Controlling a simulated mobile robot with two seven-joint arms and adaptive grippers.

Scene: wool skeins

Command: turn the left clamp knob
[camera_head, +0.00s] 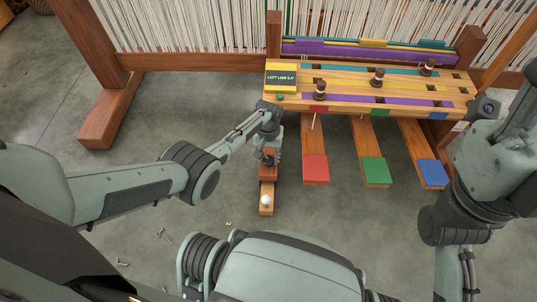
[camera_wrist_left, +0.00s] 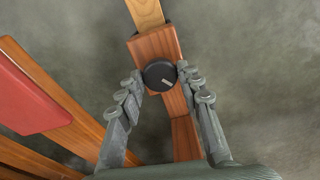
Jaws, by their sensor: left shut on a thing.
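The left clamp is a brown wooden block (camera_head: 268,172) with a lighter wooden bar sticking out toward me, below the left end of the bench. My left gripper (camera_head: 268,152) reaches down over the block and hides most of the knob in the head view. In the left wrist view its fingers (camera_wrist_left: 160,84) stand on both sides of the knob, shut on it. My right arm is at the right edge; its fingers do not show.
A small display (camera_head: 280,78) on the bench reads something like "LEFT LOW 0.4". Treadles with red (camera_head: 315,169), green (camera_head: 375,171) and blue (camera_head: 432,173) ends lie to the right. Floor to the left is mostly clear.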

